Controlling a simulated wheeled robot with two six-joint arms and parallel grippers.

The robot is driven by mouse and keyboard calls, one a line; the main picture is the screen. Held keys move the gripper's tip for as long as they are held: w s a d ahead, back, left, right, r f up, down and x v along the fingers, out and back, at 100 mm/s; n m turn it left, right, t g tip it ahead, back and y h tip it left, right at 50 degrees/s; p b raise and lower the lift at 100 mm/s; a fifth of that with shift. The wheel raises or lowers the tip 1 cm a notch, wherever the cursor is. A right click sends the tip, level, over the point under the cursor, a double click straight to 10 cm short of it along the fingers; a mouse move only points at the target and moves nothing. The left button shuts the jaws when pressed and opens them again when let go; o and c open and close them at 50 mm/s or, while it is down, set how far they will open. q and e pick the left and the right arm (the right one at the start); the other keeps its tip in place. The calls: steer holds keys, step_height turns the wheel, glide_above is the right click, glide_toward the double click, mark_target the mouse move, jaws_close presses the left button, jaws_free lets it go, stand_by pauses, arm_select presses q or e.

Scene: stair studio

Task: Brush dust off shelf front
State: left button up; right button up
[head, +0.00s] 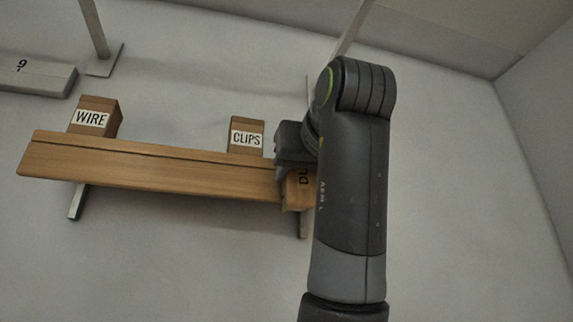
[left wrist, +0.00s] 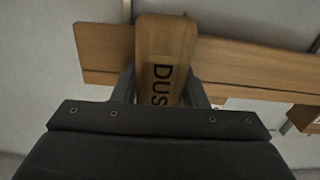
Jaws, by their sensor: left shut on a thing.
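A wooden shelf (head: 150,170) with a long front edge is mounted on the wall; it also shows in the left wrist view (left wrist: 250,68). My left gripper (head: 290,178) is at the shelf's right end in the head view, shut on a wooden duster (head: 297,192) with dark lettering starting "DUS". In the left wrist view the duster (left wrist: 166,50) stands between the two fingers and overlaps the shelf. Whether it touches the shelf front cannot be told. No dust can be made out. My arm hides the shelf's right end in the head view. My right gripper is not in view.
A wooden block labelled WIRE (head: 92,118) and another labelled CLIPS (head: 246,136) stand on the shelf. Metal brackets (head: 77,202) hold the shelf. A grey board marked 9 (head: 35,77) is at upper left. The wall below the shelf is clear.

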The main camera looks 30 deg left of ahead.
arm_select(q)
steer(key=shift+w+d, duration=0.4)
steer(key=shift+w, duration=0.05)
steer(key=shift+s+a+f+b, duration=0.1)
steer(key=shift+s+a+b, duration=0.4)
steer(key=shift+s+a, duration=0.2)
steer(key=shift+s+a+b, duration=0.35)
steer(key=shift+s+a, duration=0.4)
steer(key=shift+s, duration=0.1)
steer(key=shift+d, duration=0.1)
steer(key=shift+b+v, duration=0.5)
steer(key=shift+v, duration=2.35)
